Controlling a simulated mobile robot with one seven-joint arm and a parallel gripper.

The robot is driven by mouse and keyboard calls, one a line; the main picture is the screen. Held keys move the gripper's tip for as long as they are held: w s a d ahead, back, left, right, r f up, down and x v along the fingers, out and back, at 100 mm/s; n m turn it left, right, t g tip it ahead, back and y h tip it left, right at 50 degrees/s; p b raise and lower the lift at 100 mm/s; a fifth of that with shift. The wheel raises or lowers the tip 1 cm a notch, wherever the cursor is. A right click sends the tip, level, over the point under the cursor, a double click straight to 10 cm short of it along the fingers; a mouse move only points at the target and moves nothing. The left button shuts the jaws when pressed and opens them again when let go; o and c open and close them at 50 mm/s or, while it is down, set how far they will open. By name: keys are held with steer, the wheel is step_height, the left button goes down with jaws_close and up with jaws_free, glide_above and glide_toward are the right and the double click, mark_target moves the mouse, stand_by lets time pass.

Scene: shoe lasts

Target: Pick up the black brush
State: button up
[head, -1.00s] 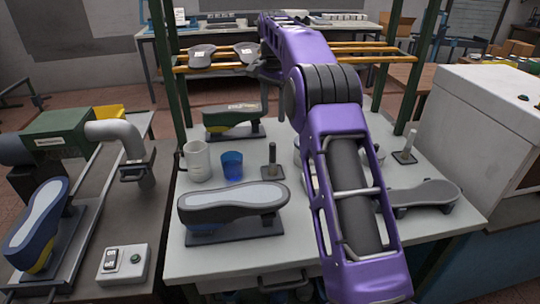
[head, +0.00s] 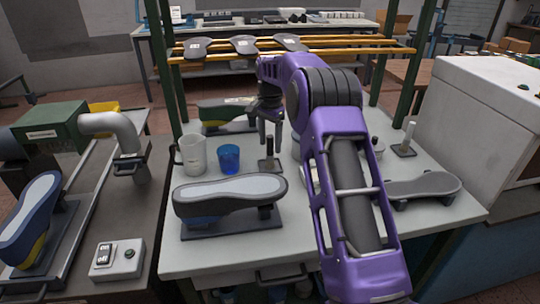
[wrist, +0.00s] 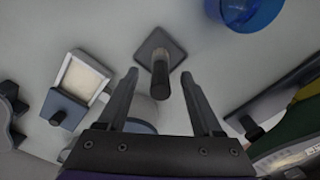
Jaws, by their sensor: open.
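The black brush (head: 269,166) appears to be the dark upright handle on a flat square base, standing on the white worktop right of the blue cup. In the wrist view the brush (wrist: 161,62) stands centred ahead, its handle pointing towards the camera. My gripper (head: 270,138) points down just above it. In the wrist view my gripper (wrist: 160,76) is open, with one finger on each side of the handle and clear space between. I cannot tell how far down the fingers reach along the handle.
The blue cup (head: 229,158) and a white mug (head: 193,154) stand close left. A shoe last (head: 230,196) lies in front, another (head: 225,112) behind. A white-handled tool (head: 408,140) stands right. Green posts and the orange rack (head: 340,48) frame the table (head: 190,257).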

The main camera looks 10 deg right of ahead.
mark_target(270, 154)
step_height(270, 154, down, 4)
steer(key=shift+r, duration=0.1)
jaws_close()
